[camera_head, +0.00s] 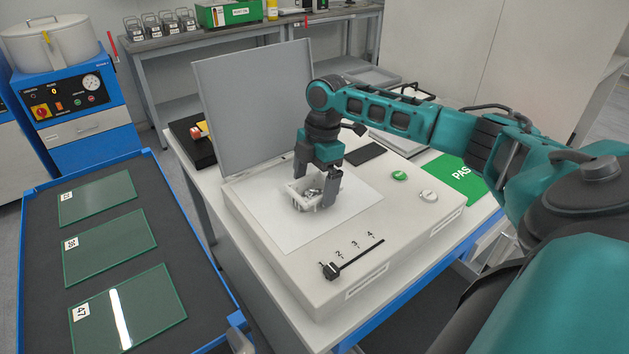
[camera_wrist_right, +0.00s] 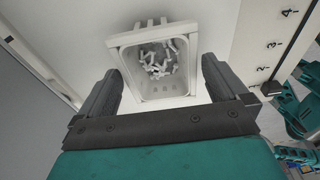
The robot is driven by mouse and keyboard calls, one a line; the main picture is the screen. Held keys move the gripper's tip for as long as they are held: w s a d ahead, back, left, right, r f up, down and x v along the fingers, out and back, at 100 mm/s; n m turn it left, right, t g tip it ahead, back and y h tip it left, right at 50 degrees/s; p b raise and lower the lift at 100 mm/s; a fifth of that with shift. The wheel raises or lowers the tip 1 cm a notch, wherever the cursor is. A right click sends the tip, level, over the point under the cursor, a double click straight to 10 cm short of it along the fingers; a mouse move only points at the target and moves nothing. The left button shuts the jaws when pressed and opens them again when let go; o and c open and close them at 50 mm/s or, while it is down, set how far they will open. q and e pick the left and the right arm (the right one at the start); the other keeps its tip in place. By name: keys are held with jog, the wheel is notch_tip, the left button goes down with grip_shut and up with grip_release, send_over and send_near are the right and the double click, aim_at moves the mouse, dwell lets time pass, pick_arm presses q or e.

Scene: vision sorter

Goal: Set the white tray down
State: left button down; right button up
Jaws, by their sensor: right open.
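The small white tray (camera_head: 298,198) sits on the white plate (camera_head: 300,228) of the sorter machine (camera_head: 300,283), with small grey-white parts inside. In the right wrist view the tray (camera_wrist_right: 150,101) lies between the fingers of my right gripper (camera_wrist_right: 163,85), with a gap visible toward each finger. My right gripper (camera_head: 318,186) is open around the tray in the head view, pointing down, with one finger in front of its right side. The fingers hide part of the tray in the head view. My left gripper is not in view.
The machine's raised grey lid (camera_head: 255,105) stands behind the tray. A slider (camera_head: 331,270), a green button (camera_head: 399,176) and a white knob (camera_head: 428,196) are on its top. A green PASS mat (camera_head: 458,178) lies to the right. A blue-edged cart (camera_head: 35,235) with glass plates stands left.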

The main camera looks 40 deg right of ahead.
notch_tip(320, 180, up, 12)
jog(key=d+p, duration=0.1)
jog(key=shift+d, duration=0.4)
jog(key=shift+s+f, duration=0.1)
